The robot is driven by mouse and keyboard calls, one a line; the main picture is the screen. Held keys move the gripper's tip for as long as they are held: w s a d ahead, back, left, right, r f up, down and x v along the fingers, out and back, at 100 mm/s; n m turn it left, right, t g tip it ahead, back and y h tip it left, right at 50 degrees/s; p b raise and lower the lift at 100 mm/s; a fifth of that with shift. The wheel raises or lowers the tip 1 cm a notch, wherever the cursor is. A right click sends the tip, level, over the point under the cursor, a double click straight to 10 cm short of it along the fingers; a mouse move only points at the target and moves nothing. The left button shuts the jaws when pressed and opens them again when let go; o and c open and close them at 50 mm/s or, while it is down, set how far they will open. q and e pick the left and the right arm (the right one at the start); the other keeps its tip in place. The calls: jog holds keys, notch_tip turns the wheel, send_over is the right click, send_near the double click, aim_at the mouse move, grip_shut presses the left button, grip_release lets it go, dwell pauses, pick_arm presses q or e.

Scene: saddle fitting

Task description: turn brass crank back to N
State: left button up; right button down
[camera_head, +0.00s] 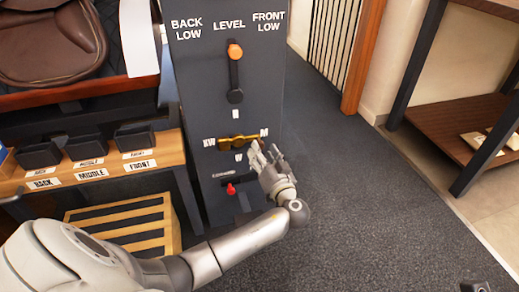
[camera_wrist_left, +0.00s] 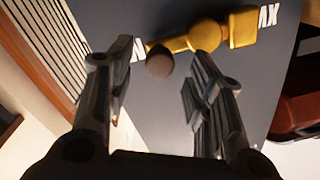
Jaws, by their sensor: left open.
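In the left wrist view the crank (camera_wrist_left: 182,44) ends in a brown knob (camera_wrist_left: 160,62) close to the N mark (camera_wrist_left: 137,50). My left gripper (camera_head: 266,153) is at the crank's right end. It is open, its fingers (camera_wrist_left: 160,85) apart on either side of the knob, with gaps showing. A dark tip at the head view's bottom right seems to be my right gripper (camera_head: 475,287).
An orange-knobbed lever (camera_head: 235,52) stands above the crank, under LEVEL. A red knob (camera_head: 231,189) is below it. A wooden bench (camera_head: 95,172) with labelled dark blocks and a brown saddle (camera_head: 48,45) are at left. Open carpet (camera_head: 370,210) is at right, before a shelf (camera_head: 455,130).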

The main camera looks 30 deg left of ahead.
aim_at(241, 144)
pick_arm(q)
jog(key=shift+b+x, duration=0.3)
jog(key=shift+x, duration=1.6)
grip_shut()
